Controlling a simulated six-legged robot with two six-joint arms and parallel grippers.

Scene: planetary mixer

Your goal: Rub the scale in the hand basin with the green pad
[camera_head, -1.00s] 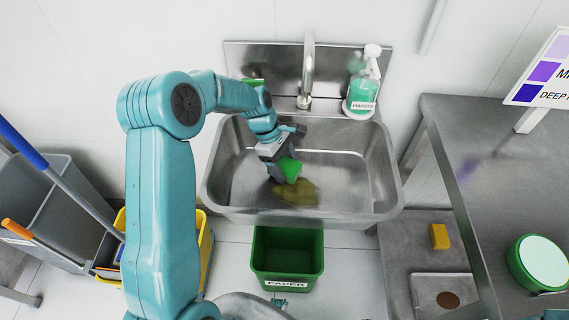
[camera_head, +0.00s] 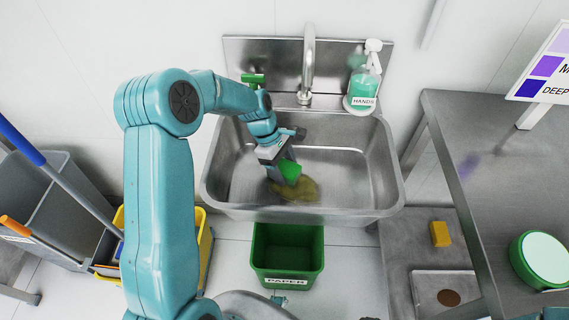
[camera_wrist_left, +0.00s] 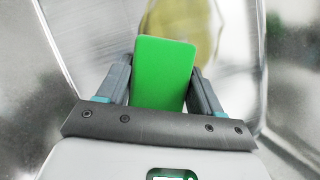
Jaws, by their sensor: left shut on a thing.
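The hand basin (camera_head: 345,165) is a steel sink against the back wall. A brownish-yellow scale patch (camera_head: 303,191) lies on its floor near the front; it also shows in the left wrist view (camera_wrist_left: 178,22), partly hidden behind the pad. My left gripper (camera_head: 282,166) reaches down into the basin and is shut on the green pad (camera_head: 290,173). In the left wrist view the pad (camera_wrist_left: 163,72) stands between the two fingers. The pad is over the back edge of the patch; I cannot tell if it touches. My right gripper is not in view.
A tap (camera_head: 307,75) rises at the back of the basin, with a soap bottle (camera_head: 365,82) to its right. A green paper bin (camera_head: 287,258) stands below the front. A steel table (camera_head: 500,150) is at the right. A yellow bucket (camera_head: 205,245) is at the left.

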